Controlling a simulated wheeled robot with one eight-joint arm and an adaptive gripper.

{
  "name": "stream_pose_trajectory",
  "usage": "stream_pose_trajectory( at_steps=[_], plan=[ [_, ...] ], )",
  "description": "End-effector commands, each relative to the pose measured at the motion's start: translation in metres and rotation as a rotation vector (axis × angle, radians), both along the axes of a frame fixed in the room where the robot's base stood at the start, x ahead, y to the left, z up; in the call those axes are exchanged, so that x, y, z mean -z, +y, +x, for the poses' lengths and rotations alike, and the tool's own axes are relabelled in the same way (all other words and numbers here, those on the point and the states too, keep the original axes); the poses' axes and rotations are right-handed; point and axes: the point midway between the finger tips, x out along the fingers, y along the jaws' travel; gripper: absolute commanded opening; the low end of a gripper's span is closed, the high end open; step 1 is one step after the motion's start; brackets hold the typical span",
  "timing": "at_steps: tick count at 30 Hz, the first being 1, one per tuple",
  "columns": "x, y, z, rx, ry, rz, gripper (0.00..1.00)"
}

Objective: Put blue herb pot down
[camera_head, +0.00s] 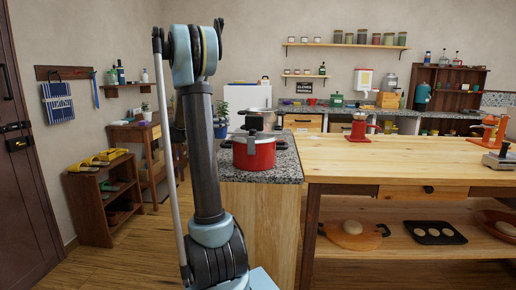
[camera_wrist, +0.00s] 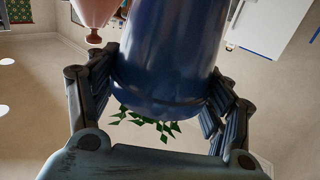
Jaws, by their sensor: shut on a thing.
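The blue herb pot (camera_wrist: 165,55) fills the upper middle of the wrist view, with green leaves (camera_wrist: 150,122) showing beyond its rim, toward the bottom of the picture. My gripper (camera_wrist: 166,100) has a dark finger on each side of the pot and is shut on it. In the head view, a blue pot with green leaves (camera_head: 220,130) shows just right of my arm, partly hidden; I cannot tell for certain that it is the same one. My gripper cannot be made out in the head view. What lies directly under the held pot is hidden.
The wooden worktop (camera_head: 400,157) at right has a broad clear area. A pink object (camera_wrist: 95,12) shows close to the held pot in the wrist view.

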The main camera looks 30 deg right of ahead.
Motion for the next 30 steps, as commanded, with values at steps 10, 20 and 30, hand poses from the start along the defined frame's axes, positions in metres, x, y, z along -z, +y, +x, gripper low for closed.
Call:
stream_pose_trajectory(
  at_steps=[10,20,30],
  plan=[
    [-0.034,-0.016,-0.051,0.181,-0.011,-0.011,0.3],
    [0.01,-0.017,-0.052,0.186,-0.012,-0.012,0.3],
    [0.041,-0.017,-0.052,0.185,-0.012,-0.012,0.3]
  ],
)
